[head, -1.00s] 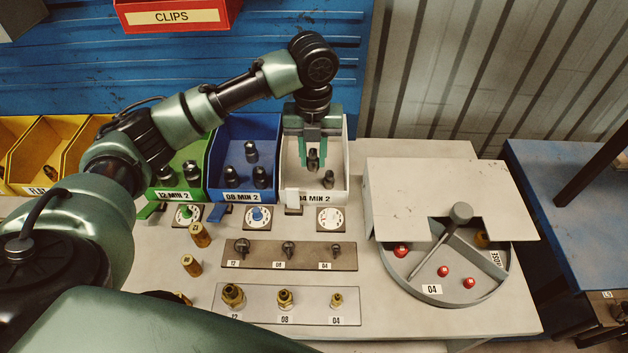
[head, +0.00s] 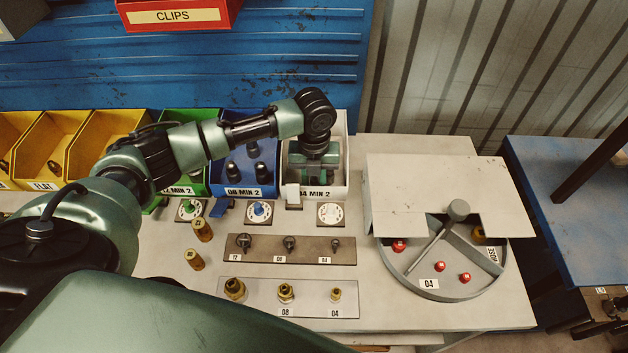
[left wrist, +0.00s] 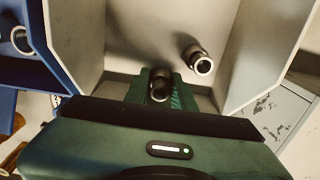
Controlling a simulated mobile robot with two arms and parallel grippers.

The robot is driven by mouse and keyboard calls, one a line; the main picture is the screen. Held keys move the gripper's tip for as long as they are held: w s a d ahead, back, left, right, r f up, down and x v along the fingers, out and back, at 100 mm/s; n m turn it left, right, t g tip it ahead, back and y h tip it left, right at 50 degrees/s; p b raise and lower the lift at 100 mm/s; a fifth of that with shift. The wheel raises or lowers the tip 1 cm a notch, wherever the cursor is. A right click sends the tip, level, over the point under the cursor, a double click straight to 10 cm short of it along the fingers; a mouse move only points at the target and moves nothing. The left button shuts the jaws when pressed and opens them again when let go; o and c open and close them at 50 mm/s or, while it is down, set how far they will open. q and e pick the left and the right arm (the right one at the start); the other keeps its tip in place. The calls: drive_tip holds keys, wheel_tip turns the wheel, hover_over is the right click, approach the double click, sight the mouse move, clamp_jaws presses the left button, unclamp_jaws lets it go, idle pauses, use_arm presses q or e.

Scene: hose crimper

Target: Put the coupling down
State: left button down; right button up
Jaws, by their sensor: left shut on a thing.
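My left gripper (head: 315,168) reaches down inside the white bin (head: 323,193) labelled 04 MIN 2. It is shut on a dark coupling, which shows between the green fingers in the left wrist view (left wrist: 160,90). In the head view the gripper hides this coupling. A second dark coupling (left wrist: 198,60) lies in the same bin, apart from the held one and to its right. I cannot tell whether the held coupling touches the bin floor. My right gripper is not in view.
The blue bin (head: 237,191) with several couplings stands directly left of the white one, then the green bin (head: 176,190). In front are round discs on plates (head: 330,213) and two boards with fittings (head: 297,250). A partly covered round tray (head: 436,284) stands right.

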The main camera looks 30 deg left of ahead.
sight(314, 178)
use_arm(q)
drive_tip(key=shift+f, duration=0.1)
drive_tip(key=c, duration=1.5)
unclamp_jaws()
drive_tip(key=o, duration=0.3)
drive_tip(key=shift+o, duration=0.2)
wheel_tip(314, 178, up, 12)
drive_tip(key=b, duration=0.2)
drive_tip(key=shift+b, duration=0.35)
